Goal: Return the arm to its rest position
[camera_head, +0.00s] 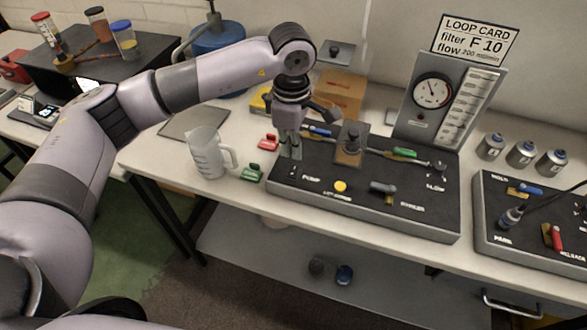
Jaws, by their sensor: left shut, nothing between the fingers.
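My left arm comes in from the left, bends at an elbow above the bench and points down at its end. My left gripper (290,148) is shut and empty. It is over the left rear part of the black control panel (330,205), near the pump marking; I cannot tell whether its tips touch the panel. My right gripper does not show.
A clear measuring jug (206,155) stands left of the panel, beside red (268,142) and green (253,171) clips. A gauge board (445,105) rises behind the panel. Several grey canisters (521,153) and a second panel (540,215) are at right.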

